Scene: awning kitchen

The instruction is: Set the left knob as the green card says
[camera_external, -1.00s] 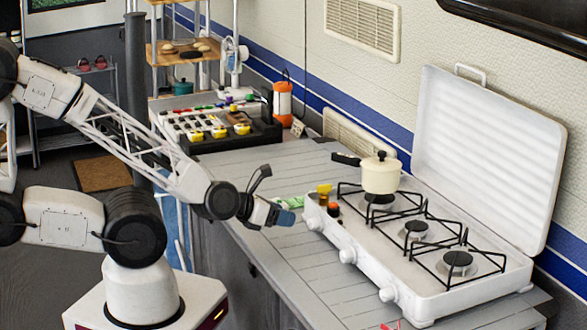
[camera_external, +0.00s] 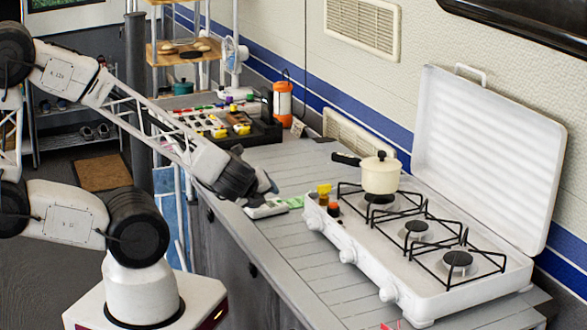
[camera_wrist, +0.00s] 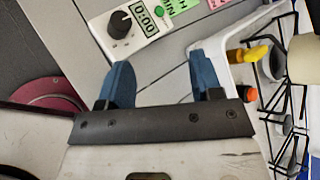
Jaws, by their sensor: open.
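A white timer box (camera_external: 265,208) lies on the counter left of the stove. The wrist view shows its black knob (camera_wrist: 119,23), a display (camera_wrist: 147,17) that seems to read 0:00, and a small green button. A green card (camera_external: 292,201) lies beside it; in the wrist view the card (camera_wrist: 180,5) is cut by the top edge and only part of its print, like "MIN", shows. My gripper (camera_wrist: 158,62) is open and empty, its blue fingers apart, with the timer beyond the tips. In the external view, my gripper (camera_external: 268,187) is just above the timer.
The white stove (camera_external: 420,270) has white front knobs (camera_external: 347,256), black grates, a raised lid and a cream pot (camera_external: 381,175). Yellow-topped and orange-topped bottles (camera_external: 324,193) stand at its left corner. A pink card (camera_wrist: 215,3) lies past the green one.

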